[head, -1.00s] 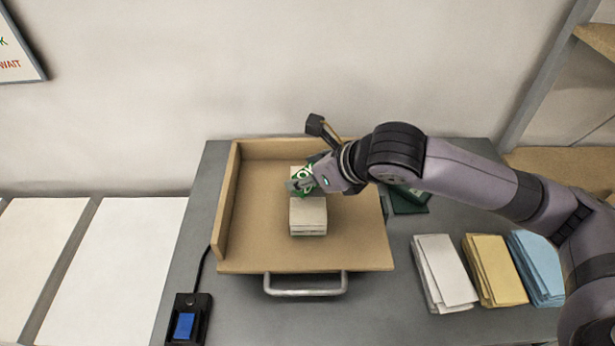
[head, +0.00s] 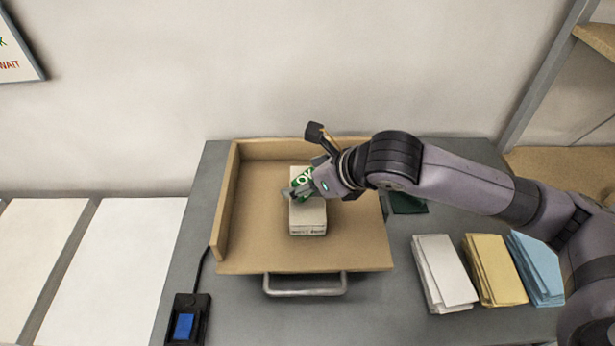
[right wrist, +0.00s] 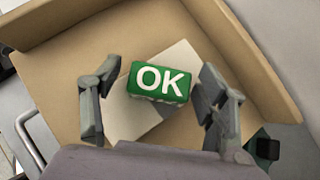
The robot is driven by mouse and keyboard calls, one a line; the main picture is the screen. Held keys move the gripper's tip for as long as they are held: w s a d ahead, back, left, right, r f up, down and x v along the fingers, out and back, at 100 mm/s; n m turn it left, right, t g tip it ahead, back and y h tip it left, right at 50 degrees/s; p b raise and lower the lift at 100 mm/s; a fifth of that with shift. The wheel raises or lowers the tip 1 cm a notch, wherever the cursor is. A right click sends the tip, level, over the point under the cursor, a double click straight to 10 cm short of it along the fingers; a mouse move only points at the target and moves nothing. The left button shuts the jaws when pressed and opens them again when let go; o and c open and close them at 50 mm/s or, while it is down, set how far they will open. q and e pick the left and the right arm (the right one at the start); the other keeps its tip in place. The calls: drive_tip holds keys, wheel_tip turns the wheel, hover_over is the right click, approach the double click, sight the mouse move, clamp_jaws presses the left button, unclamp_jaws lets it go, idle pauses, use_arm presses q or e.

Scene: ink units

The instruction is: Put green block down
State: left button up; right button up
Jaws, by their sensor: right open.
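The green block (head: 302,177) with white "OK" letters rests on the white stack (head: 308,216) in the tray (head: 258,240). It also shows in the right wrist view (right wrist: 159,82), lying across the stack (right wrist: 138,115). My right gripper (head: 303,191) is low over the stack at the block. My left gripper is not in view.
A metal handle (head: 305,291) sticks out at the tray's front. White (head: 444,273), yellow (head: 494,270) and blue (head: 537,267) paper stacks lie to the right. A dark green pad (head: 408,203) lies right of the tray.

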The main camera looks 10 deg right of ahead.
drive_tip(key=shift+s+d+r, duration=0.15)
drive_tip(key=shift+r, duration=0.25)
drive_tip(key=b+v, duration=0.1)
drive_tip(key=v, duration=1)
drive_tip(key=shift+s, duration=0.2)
drive_tip(key=shift+r, duration=0.15)
